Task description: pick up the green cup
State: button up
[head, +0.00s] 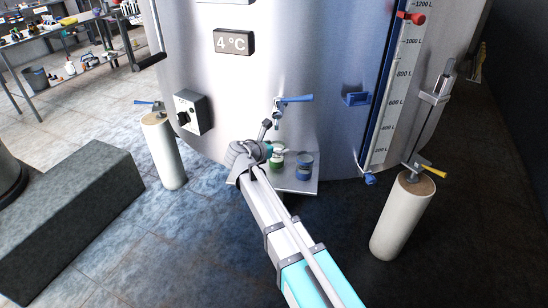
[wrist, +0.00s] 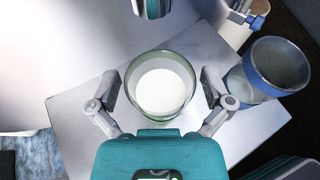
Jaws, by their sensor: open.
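The green cup (wrist: 160,61) stands on a metal shelf (wrist: 66,117) at the front of the tank, with white contents inside. In the head view the green cup (head: 277,160) is partly hidden by my gripper (head: 268,151). In the wrist view my gripper (wrist: 160,107) is open, with one finger on each side of the cup's near part. I cannot tell whether the fingers touch it.
A blue cup (head: 304,166) stands right of the green one on the shelf and also shows in the wrist view (wrist: 273,66). A tap with a blue handle (head: 293,99) juts out above the shelf. White cylindrical legs (head: 403,216) stand at the sides.

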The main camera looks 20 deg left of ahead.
jog(key=c, duration=1.2)
jog(key=shift+r+p, duration=0.4)
jog(key=shift+r, duration=0.05)
notch_tip(320, 180, up, 3)
jog(key=p, duration=0.3)
jog(key=shift+s, duration=0.15)
jog(key=s+a, duration=0.3)
jog(key=s, duration=0.5)
jog(key=s+a, duration=0.3)
jog(key=s, duration=0.5)
jog(key=shift+a+f, duration=0.15)
dwell(0.4)
jog(key=shift+s+a, duration=0.1)
jog(key=shift+s, duration=0.2)
dwell(0.7)
